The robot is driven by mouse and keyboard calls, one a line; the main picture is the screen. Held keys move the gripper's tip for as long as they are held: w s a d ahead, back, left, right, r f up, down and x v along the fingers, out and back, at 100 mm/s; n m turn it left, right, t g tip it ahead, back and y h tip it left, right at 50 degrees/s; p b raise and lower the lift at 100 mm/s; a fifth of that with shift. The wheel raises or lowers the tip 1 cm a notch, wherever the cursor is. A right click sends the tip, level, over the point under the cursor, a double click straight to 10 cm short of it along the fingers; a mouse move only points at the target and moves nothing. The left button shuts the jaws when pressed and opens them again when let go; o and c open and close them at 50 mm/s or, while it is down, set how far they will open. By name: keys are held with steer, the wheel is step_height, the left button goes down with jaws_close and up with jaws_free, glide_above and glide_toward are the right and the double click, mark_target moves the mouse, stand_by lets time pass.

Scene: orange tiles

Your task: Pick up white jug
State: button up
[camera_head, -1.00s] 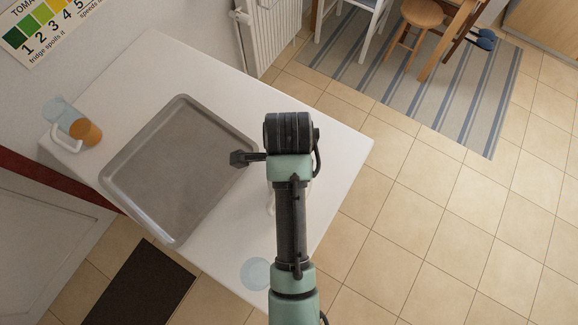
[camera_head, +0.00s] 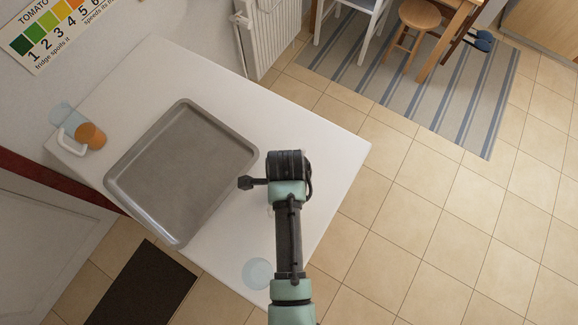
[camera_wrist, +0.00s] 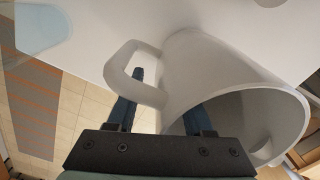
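The white jug (camera_wrist: 225,75) fills much of the wrist view, lying across it with its open mouth toward the lower right and its handle (camera_wrist: 121,62) at the left. My gripper (camera_wrist: 160,104) is open, its two dark fingers apart. The left finger is by the handle, and the right finger is at the jug's wall and partly hidden by it. I cannot tell whether either finger touches the jug. In the head view my arm and gripper (camera_head: 248,183) are over the counter's right part and hide nearly all of the jug.
A grey tray (camera_head: 185,170) lies on the white counter (camera_head: 310,135), left of my arm. A clear bluish glass (camera_head: 257,273) stands near the front corner. An orange cup (camera_head: 91,136) and another bluish glass (camera_head: 60,113) stand at the far left.

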jaws_close()
steer(key=shift+w+r, duration=0.1)
stand_by(1.2)
